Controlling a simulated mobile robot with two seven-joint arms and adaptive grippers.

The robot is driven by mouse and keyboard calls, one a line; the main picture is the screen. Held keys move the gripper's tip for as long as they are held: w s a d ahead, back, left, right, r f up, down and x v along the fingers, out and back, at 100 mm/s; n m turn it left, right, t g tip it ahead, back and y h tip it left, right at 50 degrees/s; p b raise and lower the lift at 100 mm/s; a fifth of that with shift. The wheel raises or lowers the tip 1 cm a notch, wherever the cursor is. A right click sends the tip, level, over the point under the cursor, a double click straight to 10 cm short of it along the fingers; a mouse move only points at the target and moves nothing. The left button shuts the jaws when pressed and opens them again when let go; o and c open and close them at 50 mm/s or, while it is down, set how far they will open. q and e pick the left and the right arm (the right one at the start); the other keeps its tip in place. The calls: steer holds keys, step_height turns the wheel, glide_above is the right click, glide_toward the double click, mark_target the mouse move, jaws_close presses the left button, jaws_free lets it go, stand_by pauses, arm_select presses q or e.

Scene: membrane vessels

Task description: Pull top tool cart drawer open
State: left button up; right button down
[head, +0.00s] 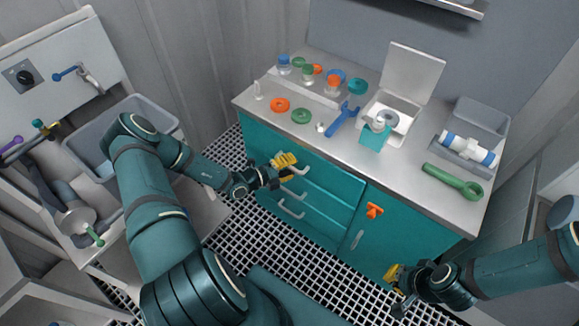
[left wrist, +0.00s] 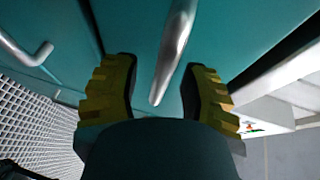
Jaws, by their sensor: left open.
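The teal tool cart (head: 330,195) stands under the steel counter, with its stacked drawers on the left side. The top drawer front looks flush with the cart. My left gripper (head: 286,163) is at the top drawer's handle (head: 299,171) and partly covers it. In the left wrist view, the silver handle (left wrist: 174,55) lies between the two yellow, open fingers of my left gripper (left wrist: 163,75), with a gap on each side. My right gripper (head: 397,288) is low at the right, away from the drawers; its opening is unclear.
Lower drawer handles (head: 290,210) stick out below. An orange latch (head: 374,210) is on the door to the right. The counter (head: 330,150) holds jars, rings, a blue wrench (head: 342,120) and a green wrench (head: 452,182). Grated floor (head: 290,255) is open before the cart.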

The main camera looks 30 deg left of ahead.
arm_select(q)
jaws_close()
steer(key=shift+s, duration=0.1)
